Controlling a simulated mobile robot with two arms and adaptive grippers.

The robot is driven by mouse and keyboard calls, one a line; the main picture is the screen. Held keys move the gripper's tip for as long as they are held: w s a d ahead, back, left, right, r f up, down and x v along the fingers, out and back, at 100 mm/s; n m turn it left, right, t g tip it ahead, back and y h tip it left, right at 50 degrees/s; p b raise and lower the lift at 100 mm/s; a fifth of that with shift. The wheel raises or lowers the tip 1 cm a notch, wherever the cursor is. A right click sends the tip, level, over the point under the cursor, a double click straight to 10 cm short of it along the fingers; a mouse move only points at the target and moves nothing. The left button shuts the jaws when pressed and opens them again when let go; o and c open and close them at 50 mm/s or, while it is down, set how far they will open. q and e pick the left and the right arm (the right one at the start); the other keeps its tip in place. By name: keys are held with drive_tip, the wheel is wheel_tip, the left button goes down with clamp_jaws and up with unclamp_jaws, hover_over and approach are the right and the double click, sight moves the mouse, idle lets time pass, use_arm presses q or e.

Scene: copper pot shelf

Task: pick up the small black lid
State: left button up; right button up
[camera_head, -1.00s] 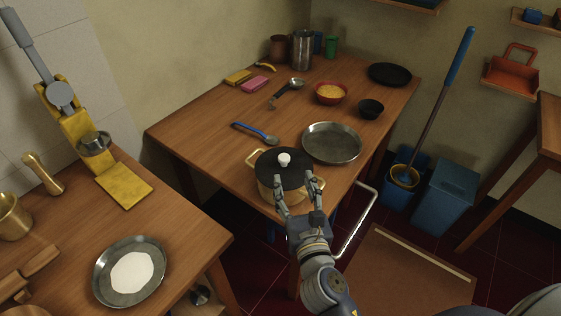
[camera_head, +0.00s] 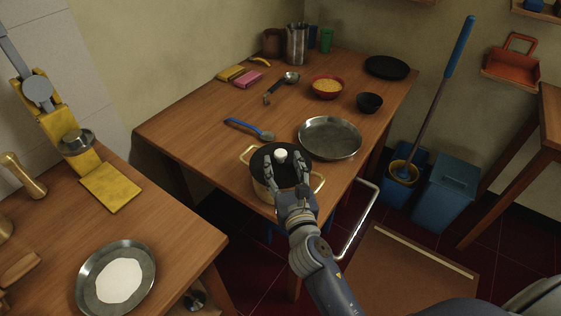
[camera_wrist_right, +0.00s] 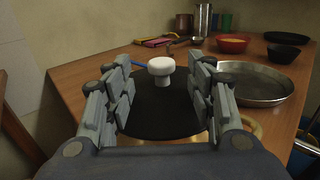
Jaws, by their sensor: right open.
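The small black lid (camera_head: 268,163) lies on a brass pot (camera_head: 262,190) near the front edge of the far table. The lid has a white knob (camera_head: 281,155), which stands upright at its middle. My right gripper (camera_head: 287,166) is open over the lid, its fingers reaching toward the knob. In the right wrist view the knob (camera_wrist_right: 162,69) stands ahead, between and a little beyond the fingertips (camera_wrist_right: 162,75), with a gap on each side. The black lid (camera_wrist_right: 160,108) lies below the fingers. My left gripper is not in view.
A steel pan (camera_head: 330,138) stands just right of the pot. A blue-handled utensil (camera_head: 248,128) lies behind it. A red bowl (camera_head: 327,88), a black bowl (camera_head: 369,103) and a black plate (camera_head: 387,67) are farther back. The table's left part is clear.

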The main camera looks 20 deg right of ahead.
sight(282, 158)
drive_tip(key=w, duration=0.4)
drive_tip(key=shift+w+d, duration=0.3)
drive_tip(key=shift+w, duration=0.05)
drive_tip(key=c, duration=1.2)
